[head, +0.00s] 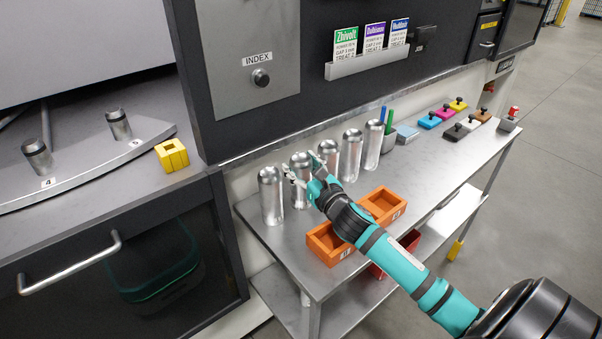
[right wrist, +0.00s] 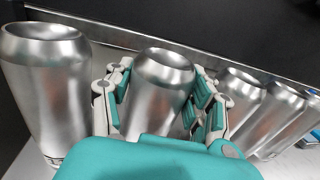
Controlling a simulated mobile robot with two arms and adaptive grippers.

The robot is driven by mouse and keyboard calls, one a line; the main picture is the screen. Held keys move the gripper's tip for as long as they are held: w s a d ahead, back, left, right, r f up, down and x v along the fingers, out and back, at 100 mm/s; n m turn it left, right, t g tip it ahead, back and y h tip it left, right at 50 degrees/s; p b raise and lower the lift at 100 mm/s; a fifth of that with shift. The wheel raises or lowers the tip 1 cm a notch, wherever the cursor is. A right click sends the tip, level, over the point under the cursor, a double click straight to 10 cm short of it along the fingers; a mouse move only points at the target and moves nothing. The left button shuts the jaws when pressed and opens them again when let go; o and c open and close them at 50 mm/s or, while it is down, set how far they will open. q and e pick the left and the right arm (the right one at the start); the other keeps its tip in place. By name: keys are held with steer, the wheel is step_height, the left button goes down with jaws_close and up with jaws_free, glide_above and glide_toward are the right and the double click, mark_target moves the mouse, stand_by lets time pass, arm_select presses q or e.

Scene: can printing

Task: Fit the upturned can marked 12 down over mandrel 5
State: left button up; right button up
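A row of several upturned silver cans stands on the steel bench. The second can from the left (head: 300,178) is between the fingers of my right gripper (head: 303,170). In the right wrist view this can (right wrist: 158,88) has one finger on each side, close to its wall, and its concave base faces up. The gripper looks open around it; firm contact is not clear. No number 12 is readable on any can. Mandrel 5 (head: 118,124) is a bare metal post on the curved grey plate at the left. My left gripper is not in view.
The leftmost can (head: 270,196) stands close beside the gripper, and other cans (head: 350,155) stand to its right. Two orange trays (head: 328,245) lie in front under my arm. Mandrel 4 (head: 37,156) and a yellow block (head: 172,155) flank mandrel 5.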

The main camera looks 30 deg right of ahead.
steer(key=shift+c, duration=1.1)
